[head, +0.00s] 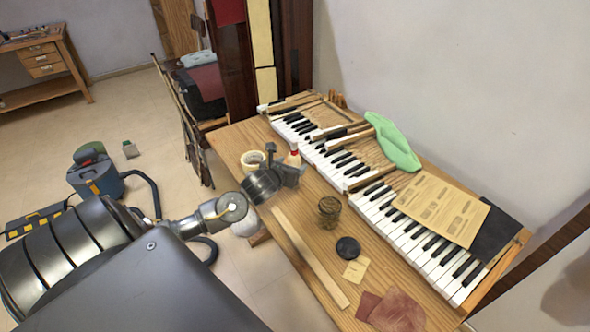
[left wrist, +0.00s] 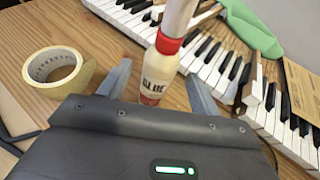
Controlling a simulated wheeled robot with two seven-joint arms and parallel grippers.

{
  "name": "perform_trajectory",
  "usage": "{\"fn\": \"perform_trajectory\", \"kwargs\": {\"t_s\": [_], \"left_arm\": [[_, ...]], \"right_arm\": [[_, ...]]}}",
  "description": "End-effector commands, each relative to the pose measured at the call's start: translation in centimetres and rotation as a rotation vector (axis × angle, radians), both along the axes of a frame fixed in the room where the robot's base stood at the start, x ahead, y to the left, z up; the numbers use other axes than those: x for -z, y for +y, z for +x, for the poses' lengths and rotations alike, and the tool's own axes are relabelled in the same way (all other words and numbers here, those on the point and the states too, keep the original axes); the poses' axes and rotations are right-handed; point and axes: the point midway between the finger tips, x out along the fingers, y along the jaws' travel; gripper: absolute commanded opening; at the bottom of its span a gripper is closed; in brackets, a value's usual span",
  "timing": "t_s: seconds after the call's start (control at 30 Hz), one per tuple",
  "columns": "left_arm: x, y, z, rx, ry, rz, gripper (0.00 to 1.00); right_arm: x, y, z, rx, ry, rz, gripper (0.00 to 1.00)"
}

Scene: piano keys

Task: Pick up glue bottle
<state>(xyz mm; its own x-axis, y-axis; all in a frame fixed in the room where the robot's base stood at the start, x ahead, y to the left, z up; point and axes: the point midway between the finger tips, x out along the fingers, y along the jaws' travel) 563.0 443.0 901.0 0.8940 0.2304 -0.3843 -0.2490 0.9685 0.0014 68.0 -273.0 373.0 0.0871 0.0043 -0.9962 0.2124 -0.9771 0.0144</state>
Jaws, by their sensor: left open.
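The glue bottle (left wrist: 155,75) is a cream bottle with a red collar and a pale nozzle. In the left wrist view it stands upright on the wooden bench, between the two fingers of my left gripper (left wrist: 160,90). The fingers are spread with a gap on each side of the bottle. In the head view the bottle (head: 293,156) shows just behind my left gripper (head: 286,170), its lower part hidden by the gripper. My right gripper is not in view.
A tape roll (head: 252,160) lies left of the gripper. Piano keys (head: 370,190) run along the bench (head: 300,265). A green cloth (head: 392,142), a paper sheet (head: 440,205), a jar (head: 329,210) and a dark disc (head: 347,247) lie to the right. A wood strip (head: 308,256) lies near the front edge.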

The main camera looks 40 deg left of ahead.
Motion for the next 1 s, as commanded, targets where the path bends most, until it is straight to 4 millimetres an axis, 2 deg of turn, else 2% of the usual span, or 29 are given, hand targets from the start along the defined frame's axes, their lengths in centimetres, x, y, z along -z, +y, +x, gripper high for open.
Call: {"fn": "perform_trajectory", "kwargs": {"t_s": [0.17, 0.33, 0.5, 0.8, 1.0], "left_arm": [[0.0, 0.0, 0.7, 0.001, -0.001, -0.001, 0.64], [0.7, 0.7, 2.8, -0.001, 0.001, -0.002, 0.64], [1.6, 1.2, 4.4, 0.001, -0.001, 0.0, 0.64], [1.9, 1.2, 4.7, 0.003, 0.0, 0.001, 0.64], [1.9, 1.2, 4.7, 0.002, 0.0, 0.0, 0.37]], "right_arm": [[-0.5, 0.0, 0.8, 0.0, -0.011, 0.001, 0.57], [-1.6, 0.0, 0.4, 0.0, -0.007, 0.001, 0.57], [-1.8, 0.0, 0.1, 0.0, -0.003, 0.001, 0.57], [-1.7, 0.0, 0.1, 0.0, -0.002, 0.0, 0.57], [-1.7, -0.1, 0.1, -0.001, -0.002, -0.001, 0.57]]}}
